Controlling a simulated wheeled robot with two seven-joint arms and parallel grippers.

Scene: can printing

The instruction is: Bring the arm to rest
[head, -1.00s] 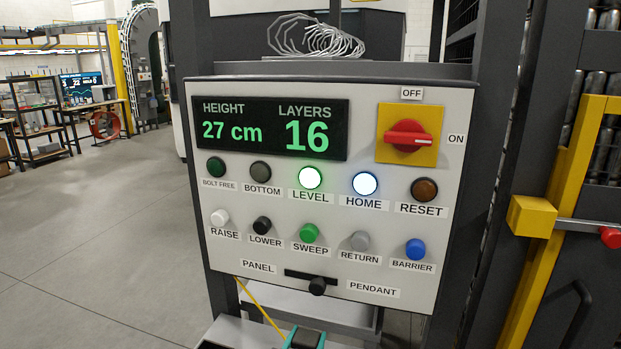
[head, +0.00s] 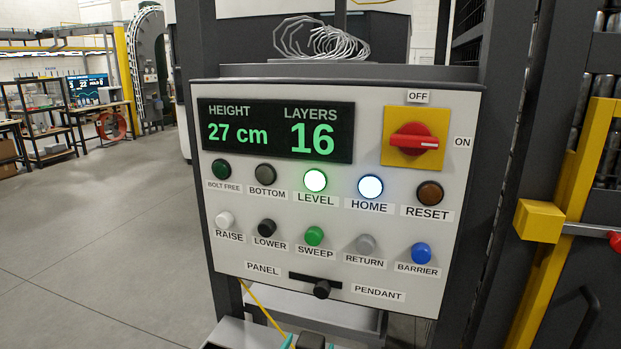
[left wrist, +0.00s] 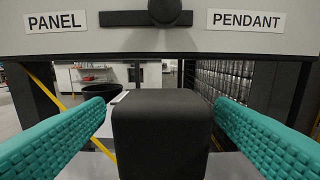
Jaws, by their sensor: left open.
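My left gripper (head: 308,342) shows only at the bottom edge of the head view, below the control panel (head: 232,255). In the left wrist view its two teal ridged fingers (left wrist: 160,108) stand wide apart, open and holding nothing. The lower edge of the panel, with the PANEL/PENDANT selector knob (left wrist: 166,11), lies ahead and above the fingers, apart from them. Most of the left arm is hidden below the head view. My right gripper is not in view.
The display (head: 276,130) reads 27 cm and 16 layers. The LEVEL (head: 315,181) and HOME (head: 370,187) lamps are lit. The red rotary switch (head: 414,139) has its handle sideways toward ON. A yellow post (head: 572,200) stands at right. Open floor (head: 100,240) lies at left.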

